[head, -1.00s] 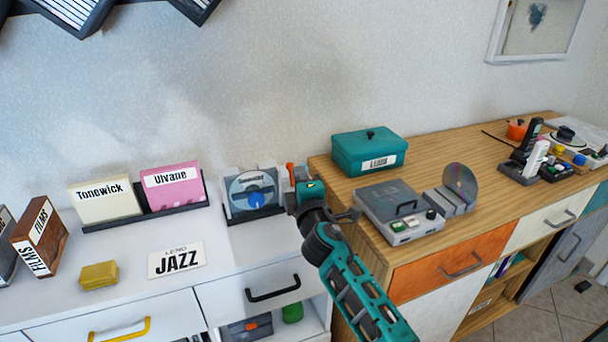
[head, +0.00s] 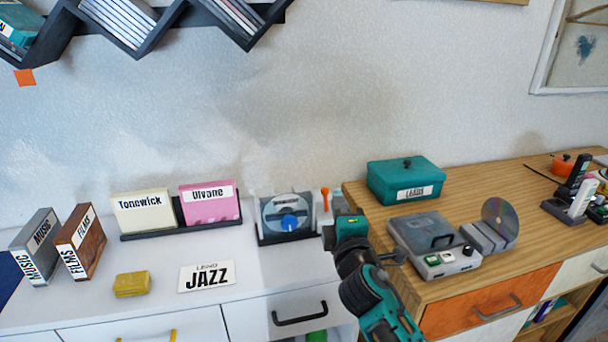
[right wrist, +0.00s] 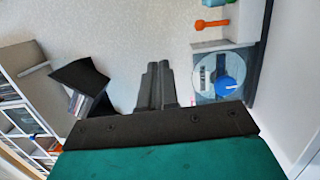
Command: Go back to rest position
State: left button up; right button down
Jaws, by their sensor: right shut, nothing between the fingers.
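My right gripper (head: 328,237) is in front of the gap between the white cabinet and the wooden sideboard. It is shut and empty, just right of the disc stand (head: 287,232). The right wrist view shows its closed dark fingers (right wrist: 158,72) pointing past the wall, with nothing between them. The disc (right wrist: 222,77) with a blue centre appears to their right in that view. My left gripper is in neither current view.
The Tonewick (head: 143,211) and Ulvane (head: 209,203) cases, a yellow block (head: 132,284) and a JAZZ card (head: 207,276) are on the white cabinet. A teal box (head: 405,180) and a grey player (head: 428,244) sit on the wooden sideboard (head: 490,190). A dark wall shelf (head: 160,35) hangs above.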

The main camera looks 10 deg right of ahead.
jog(key=s+f+m+g+y, duration=0.2)
jog(key=s+f+m, duration=0.5)
jog(key=s+f, duration=0.5)
jog(key=s+a+f+m+g+y, duration=0.1)
jog(key=s+f+m+g, duration=0.4)
jog(key=s+f, duration=0.7)
jog(key=shift+s+m+g+y, duration=0.3)
jog(key=shift+s+m+y, duration=0.3)
jog(key=shift+s+m, duration=0.55)
